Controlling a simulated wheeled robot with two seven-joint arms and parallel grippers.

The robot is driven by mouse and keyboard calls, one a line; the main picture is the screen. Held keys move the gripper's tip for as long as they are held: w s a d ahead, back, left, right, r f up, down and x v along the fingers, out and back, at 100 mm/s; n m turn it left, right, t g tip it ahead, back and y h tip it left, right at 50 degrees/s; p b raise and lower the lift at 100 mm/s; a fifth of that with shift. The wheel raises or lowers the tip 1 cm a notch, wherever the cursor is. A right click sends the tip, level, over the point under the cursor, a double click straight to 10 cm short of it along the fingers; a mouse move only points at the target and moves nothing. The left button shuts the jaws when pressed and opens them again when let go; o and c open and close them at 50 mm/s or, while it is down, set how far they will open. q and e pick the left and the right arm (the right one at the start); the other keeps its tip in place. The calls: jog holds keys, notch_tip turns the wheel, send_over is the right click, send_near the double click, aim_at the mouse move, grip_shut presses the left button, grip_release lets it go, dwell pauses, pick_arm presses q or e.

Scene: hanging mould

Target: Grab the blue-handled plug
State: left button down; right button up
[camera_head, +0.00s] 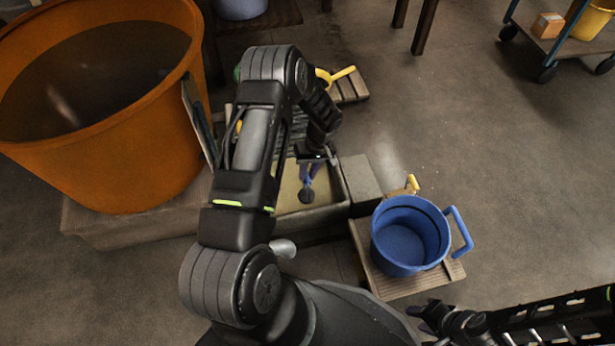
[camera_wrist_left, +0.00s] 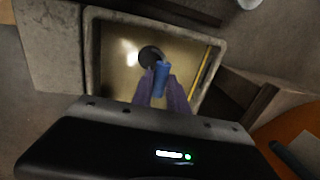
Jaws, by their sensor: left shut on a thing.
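The plug is a dark round disc (camera_head: 306,195) with a blue handle, inside a stone basin (camera_head: 345,190) with a tan interior. In the left wrist view the blue handle (camera_wrist_left: 161,76) stands between the fingertips, with the dark disc (camera_wrist_left: 150,55) just beyond. My left gripper (camera_head: 308,174) reaches down into the basin and is shut on the handle; it also shows in the left wrist view (camera_wrist_left: 163,92). I cannot tell whether the disc rests on the bottom or hangs above it. My right gripper (camera_head: 440,322) is low at the right, away from the basin; its jaws are unclear.
A large orange tub (camera_head: 120,165) stands left of the basin. A blue bucket (camera_head: 402,262) sits on a wooden slatted platform (camera_head: 430,280) at the right. A yellow-handled thing (camera_head: 342,74) lies behind my left arm. Open floor lies to the right.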

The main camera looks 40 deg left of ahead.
pick_arm(q)
notch_tip(320, 180, up, 6)
jog(key=shift+f+p, duration=0.15)
jog(key=shift+p, duration=0.45)
